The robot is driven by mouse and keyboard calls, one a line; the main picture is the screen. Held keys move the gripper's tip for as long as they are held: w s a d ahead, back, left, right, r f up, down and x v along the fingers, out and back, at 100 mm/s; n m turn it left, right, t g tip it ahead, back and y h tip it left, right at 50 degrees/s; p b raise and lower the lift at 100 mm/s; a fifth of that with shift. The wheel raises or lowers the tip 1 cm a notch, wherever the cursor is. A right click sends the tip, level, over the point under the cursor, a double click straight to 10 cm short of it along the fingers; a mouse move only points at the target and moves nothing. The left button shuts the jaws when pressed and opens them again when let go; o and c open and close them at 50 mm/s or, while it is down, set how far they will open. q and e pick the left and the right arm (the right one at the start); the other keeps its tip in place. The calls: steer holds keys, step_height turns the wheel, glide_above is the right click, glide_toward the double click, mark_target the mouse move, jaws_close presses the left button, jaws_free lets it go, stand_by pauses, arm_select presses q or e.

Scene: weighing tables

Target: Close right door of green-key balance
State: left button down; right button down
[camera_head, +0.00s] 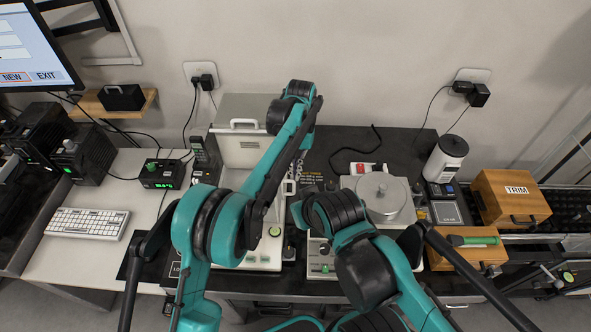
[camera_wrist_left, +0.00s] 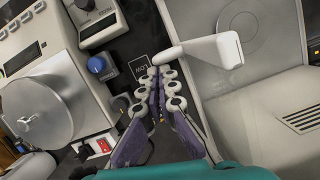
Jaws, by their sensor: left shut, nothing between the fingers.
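The enclosed balance (camera_head: 243,150) stands left of centre, with a handle on its top. A green mark shows at its edge in the left wrist view, where its body (camera_wrist_left: 250,110) fills the right side. Its white right-door handle (camera_head: 290,188) also shows in the left wrist view (camera_wrist_left: 205,50). My left gripper (camera_wrist_left: 155,74) is shut and empty, its fingertips close beside the handle's end; I cannot tell whether they touch. In the head view the left gripper (camera_head: 293,180) is partly hidden by my arm. My right gripper is not in view.
A round-pan device (camera_head: 382,192) stands close to the right, with a blue knob (camera_wrist_left: 98,65) and red switch (camera_wrist_left: 103,146) near the gripper. A wooden TRIM box (camera_head: 510,198) is farther right; a keyboard (camera_head: 88,223) lies left. The dark tabletop behind is mostly clear.

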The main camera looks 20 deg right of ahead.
arm_select(q)
steer(key=s+a, duration=0.3)
steer(key=s, duration=0.4)
steer(key=shift+s+a+b, duration=0.35)
steer(key=shift+s+b, duration=0.05)
steer(key=shift+b, duration=0.05)
steer(key=v, duration=1.2)
steer(key=shift+f, duration=0.15)
